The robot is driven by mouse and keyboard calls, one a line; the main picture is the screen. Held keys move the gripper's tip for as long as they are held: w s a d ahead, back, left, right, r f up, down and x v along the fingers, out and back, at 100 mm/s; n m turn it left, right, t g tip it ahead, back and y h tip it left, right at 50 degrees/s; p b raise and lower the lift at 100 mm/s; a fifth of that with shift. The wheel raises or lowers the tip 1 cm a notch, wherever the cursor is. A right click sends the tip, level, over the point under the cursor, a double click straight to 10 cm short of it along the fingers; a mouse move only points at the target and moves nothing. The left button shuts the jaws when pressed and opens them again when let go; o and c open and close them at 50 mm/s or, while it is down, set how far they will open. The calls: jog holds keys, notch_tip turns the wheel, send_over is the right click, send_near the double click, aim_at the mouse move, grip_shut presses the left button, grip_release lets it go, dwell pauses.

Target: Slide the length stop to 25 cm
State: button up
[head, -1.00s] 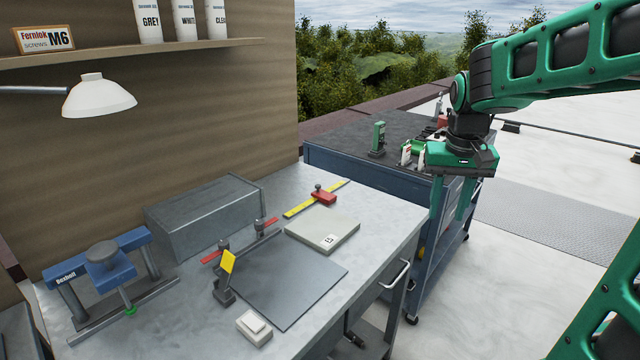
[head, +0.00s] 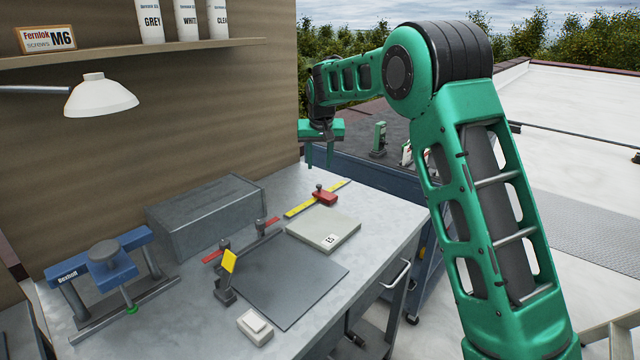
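The length stop (head: 325,198) is a small red block with a dark knob. It sits on a yellow scale (head: 302,208) at the back of the workbench, past the middle of the strip towards its right end. The scale's markings are too small to read. My green gripper (head: 320,166) points down with its two fingers apart and nothing between them. In the head view it appears just above the stop, not touching it; its exact height and depth I cannot tell.
A pale block marked 15 (head: 322,229) lies in front of the stop. A dark plate (head: 290,283), a yellow flag on a post (head: 229,261) and a grey box (head: 205,217) stand nearby. A blue clamp device (head: 107,264) is at left. A dark cart (head: 365,180) is behind the bench.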

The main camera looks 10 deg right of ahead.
aim_at(319, 185)
jog(key=x, duration=1)
jog(key=shift+d, duration=0.15)
jog(key=shift+r, duration=0.1)
grip_shut()
